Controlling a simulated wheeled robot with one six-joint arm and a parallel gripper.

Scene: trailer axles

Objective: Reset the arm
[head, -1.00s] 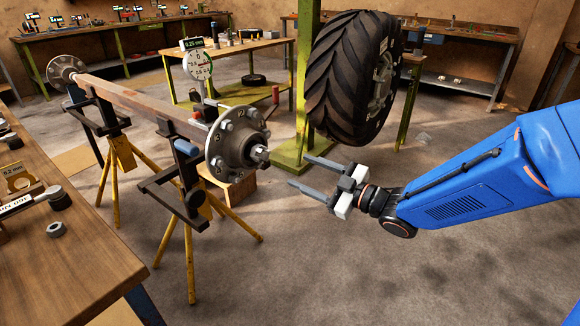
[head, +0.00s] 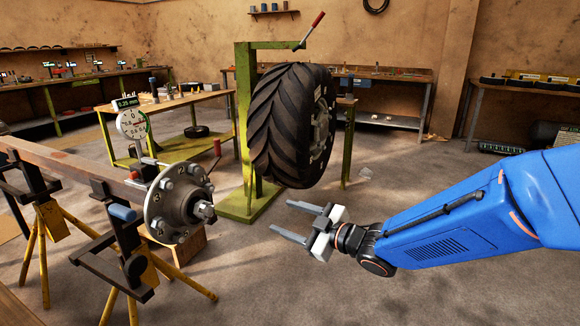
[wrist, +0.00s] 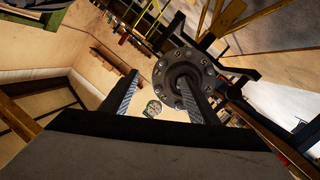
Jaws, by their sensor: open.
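My gripper (head: 292,222) is open and empty in the head view, held in the air at the end of my blue arm. Its two fingers point left, toward the axle hub (head: 180,205), with a clear gap between them and the hub. In the wrist view my gripper (wrist: 165,92) shows two separated fingers with nothing between them close by. The hub (wrist: 183,80) shows beyond the right finger, which covers part of it. A dial gauge (head: 132,124) stands above the axle beam (head: 75,170) and also shows small in the wrist view (wrist: 153,109).
A large tyre (head: 285,125) is mounted on a green stand (head: 243,110) behind my gripper. Yellow trestles (head: 135,260) hold the axle at left. Workbenches (head: 390,76) line the back walls. The floor (head: 330,295) below my gripper is open.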

